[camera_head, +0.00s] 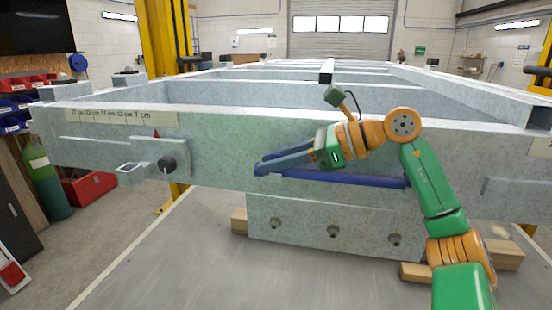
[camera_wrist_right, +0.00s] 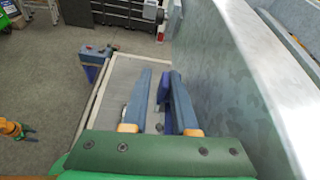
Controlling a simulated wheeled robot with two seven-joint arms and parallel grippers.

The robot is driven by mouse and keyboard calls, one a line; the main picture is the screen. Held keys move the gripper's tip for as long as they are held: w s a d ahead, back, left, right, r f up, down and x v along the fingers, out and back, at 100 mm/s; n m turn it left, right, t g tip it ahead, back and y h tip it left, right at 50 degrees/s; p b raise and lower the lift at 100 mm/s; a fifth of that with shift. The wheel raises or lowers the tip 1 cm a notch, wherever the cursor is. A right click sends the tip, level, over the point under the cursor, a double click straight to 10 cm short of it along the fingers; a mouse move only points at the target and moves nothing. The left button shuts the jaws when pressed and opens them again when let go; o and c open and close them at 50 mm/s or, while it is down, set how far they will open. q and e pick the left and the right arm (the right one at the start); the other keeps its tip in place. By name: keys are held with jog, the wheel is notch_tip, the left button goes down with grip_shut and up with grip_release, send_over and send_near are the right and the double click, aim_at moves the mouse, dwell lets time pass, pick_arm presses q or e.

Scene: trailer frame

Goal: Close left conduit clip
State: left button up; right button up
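I cannot tell whether this is the left conduit clip, and I see no other sure clip. A dark blue bar (camera_head: 355,179) runs along the beam face; its left end is hidden behind my fingers. My right gripper (camera_head: 259,167) is at the middle of the beam, well right of the bracket, pointing left. In the right wrist view its fingers (camera_wrist_right: 160,92) stand apart, with dark blue showing between them.
The trailer's front beam (camera_head: 215,145) spans the view, with a ruler strip (camera_head: 120,116) at its left. A green cylinder (camera_head: 42,172) and red box (camera_head: 88,188) stand left.

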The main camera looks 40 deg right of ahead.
jog(key=shift+o, duration=0.5)
jog(key=shift+w, duration=0.1)
jog(key=v, duration=0.7)
